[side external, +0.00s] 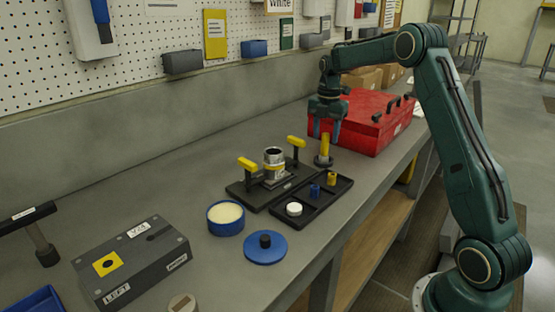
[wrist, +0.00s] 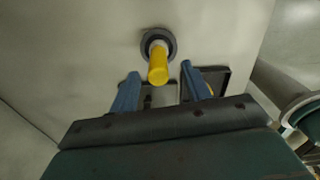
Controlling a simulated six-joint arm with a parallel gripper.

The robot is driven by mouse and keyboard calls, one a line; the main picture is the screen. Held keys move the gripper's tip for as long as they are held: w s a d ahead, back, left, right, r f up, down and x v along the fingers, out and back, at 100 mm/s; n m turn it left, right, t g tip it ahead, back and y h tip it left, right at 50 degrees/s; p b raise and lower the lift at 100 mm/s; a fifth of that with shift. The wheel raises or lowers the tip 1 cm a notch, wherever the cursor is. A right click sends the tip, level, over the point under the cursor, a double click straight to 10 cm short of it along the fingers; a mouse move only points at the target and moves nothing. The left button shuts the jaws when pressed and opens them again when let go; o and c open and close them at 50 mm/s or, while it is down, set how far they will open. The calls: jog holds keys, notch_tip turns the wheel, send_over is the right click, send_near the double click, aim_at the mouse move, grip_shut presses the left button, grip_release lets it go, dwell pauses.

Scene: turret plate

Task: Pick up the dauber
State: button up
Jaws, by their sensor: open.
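The dauber (side external: 325,147) appears to be the upright piece with a yellow handle and dark round base. It stands on the grey bench just behind the black tray, in front of the red toolbox. In the wrist view, its yellow handle (wrist: 157,68) points toward the camera, with the dark base (wrist: 158,41) beyond it. My gripper (side external: 326,133) is open and pointing down over the dauber, its fingertips around the handle's top. In the wrist view, the two blue fingers (wrist: 160,72) lie on either side of the handle, with gaps visible.
The red toolbox (side external: 368,122) stands close behind. The black tray (side external: 318,207) holds a white cap, a blue piece and a yellow piece. Left of it is a black fixture (side external: 240,192) with yellow-handled clamps. A blue tin (side external: 226,227) and blue lid (side external: 268,252) lie nearer the camera.

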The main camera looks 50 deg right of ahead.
aim_at(324, 155)
jog(key=shift+w+d+f, duration=0.1)
jog(key=shift+f, duration=2.5)
grip_shut()
jog(key=shift+r, duration=0.2)
notch_tip(324, 155, up, 20)
jog(key=shift+f, duration=0.15)
